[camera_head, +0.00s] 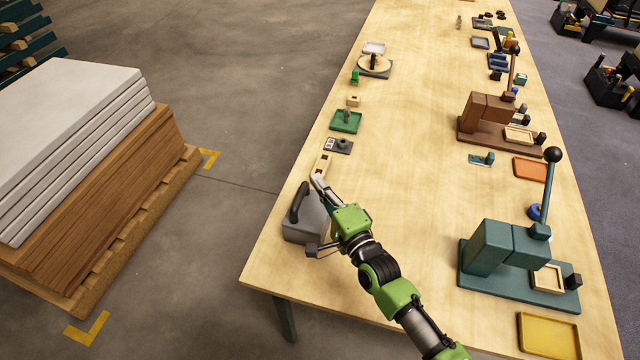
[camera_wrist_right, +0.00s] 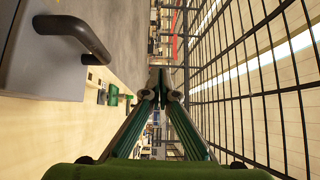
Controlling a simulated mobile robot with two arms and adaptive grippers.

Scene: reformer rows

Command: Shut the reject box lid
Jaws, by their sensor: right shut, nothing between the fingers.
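The reject box looks to be the grey box (camera_head: 300,233) at the near left edge of the table. A dark curved handle (camera_head: 296,205) stands at its left side. My right gripper (camera_head: 318,182) is shut and empty, its tips just beyond the box; the gripper and forearm hide part of the box. In the right wrist view the box's grey face (camera_wrist_right: 55,75) and dark handle (camera_wrist_right: 85,35) lie at the upper left, apart from the shut fingertips (camera_wrist_right: 158,88). I cannot tell how far the lid stands open. My left gripper is out of view.
Beyond the gripper lie a small wooden block (camera_head: 323,163), a dark plate (camera_head: 338,146) and a green tray (camera_head: 345,122). A teal lever press (camera_head: 490,248) and a yellow tray (camera_head: 548,336) stand at the right. The table's middle is clear. Stacked boards (camera_head: 75,150) stand left, off the table.

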